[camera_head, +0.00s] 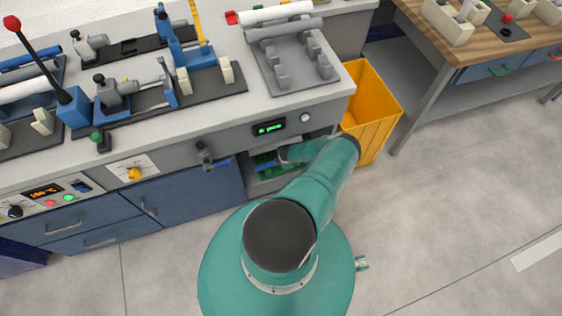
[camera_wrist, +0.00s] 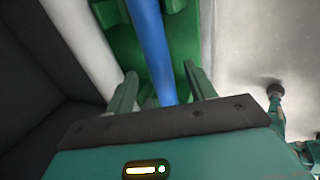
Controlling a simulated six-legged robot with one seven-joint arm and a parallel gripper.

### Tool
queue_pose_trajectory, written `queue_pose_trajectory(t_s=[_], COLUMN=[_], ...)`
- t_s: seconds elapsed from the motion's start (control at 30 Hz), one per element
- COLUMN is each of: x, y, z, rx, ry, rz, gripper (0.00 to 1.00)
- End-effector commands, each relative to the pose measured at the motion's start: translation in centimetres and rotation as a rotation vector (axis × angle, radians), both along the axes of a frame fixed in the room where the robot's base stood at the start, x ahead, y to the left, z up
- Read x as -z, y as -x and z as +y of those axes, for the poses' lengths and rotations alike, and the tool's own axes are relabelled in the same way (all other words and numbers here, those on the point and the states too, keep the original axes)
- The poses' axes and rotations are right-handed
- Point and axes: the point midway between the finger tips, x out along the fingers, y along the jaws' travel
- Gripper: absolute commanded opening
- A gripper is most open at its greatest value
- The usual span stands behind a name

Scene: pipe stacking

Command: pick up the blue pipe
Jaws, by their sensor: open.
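The blue pipe (camera_wrist: 150,40) runs lengthwise through the middle of the wrist view, over a green holder (camera_wrist: 118,28). My gripper (camera_wrist: 160,75) is open, with one finger on each side of the pipe. The pipe's near end is hidden behind the gripper body, and I cannot tell whether either finger touches it. In the head view, my arm reaches into an opening in the bench front, where green parts (camera_head: 268,163) show. My gripper is mostly hidden there.
A yellow bin (camera_head: 372,108) stands right of the opening. Bending tools and a pipe rack (camera_head: 50,80) are on the bench top.

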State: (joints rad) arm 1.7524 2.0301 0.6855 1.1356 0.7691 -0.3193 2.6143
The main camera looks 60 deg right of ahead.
Motion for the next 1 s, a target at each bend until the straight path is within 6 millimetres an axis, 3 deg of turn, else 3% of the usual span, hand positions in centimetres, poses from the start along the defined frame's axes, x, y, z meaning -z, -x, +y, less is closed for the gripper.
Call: queue_pose_trajectory(t_s=[0.2, 0.47, 0.7, 1.0], x=[1.8, 1.9, 1.9, 1.8], y=[-0.6, -0.7, -0.6, -0.6], z=[-0.5, -0.6, -0.6, -0.6], rx=[-0.001, -0.001, 0.000, 0.000], ry=[0.000, 0.000, 0.000, 0.000], rz=[0.002, 0.000, 0.000, 0.000], gripper=[0.55, 0.55, 0.07, 0.04])
